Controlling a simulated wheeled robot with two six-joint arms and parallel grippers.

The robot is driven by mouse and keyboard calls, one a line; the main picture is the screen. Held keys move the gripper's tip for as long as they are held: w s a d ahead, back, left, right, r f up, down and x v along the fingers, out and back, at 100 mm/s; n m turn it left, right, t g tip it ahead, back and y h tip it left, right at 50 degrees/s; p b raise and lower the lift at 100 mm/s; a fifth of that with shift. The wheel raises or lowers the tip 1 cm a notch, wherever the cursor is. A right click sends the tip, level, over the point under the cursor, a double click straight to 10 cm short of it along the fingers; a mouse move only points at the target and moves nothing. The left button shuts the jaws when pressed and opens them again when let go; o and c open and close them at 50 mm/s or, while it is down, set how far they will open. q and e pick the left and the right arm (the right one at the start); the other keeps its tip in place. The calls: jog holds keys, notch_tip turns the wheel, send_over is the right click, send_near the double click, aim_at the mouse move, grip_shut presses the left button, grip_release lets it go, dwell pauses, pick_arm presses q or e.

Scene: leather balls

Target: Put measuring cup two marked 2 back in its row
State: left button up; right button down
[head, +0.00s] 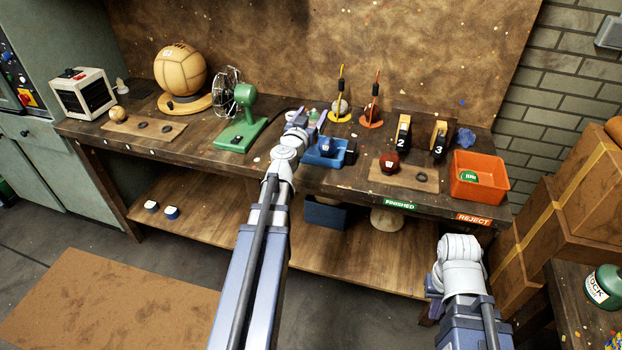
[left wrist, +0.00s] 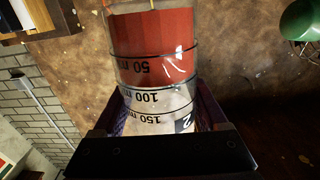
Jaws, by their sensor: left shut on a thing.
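My left gripper (head: 312,117) is above the bench near its back, right of the green fan. In the left wrist view its jaws (left wrist: 160,130) are shut on a clear measuring cup (left wrist: 152,98). The cup has black rings marked 50, 100 and 150 ml and a dark label with a 2. It appears upside down in that picture, with a red zone at the 50 ml end. In the head view the cup (head: 313,114) is small and pale green. My right arm is at the lower right; its gripper (head: 436,287) is too unclear to read.
A blue tray (head: 346,155) stands just below my left gripper. The green fan (head: 241,112) is to its left, and two wire stands (head: 340,108) are to its right.

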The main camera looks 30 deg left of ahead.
pick_arm(q)
jog(key=shift+s+f, duration=0.1)
jog(key=shift+f, duration=0.6)
pick_arm(e)
jog(key=shift+f, duration=0.7)
pick_arm(q)
jog(key=shift+b, duration=0.3)
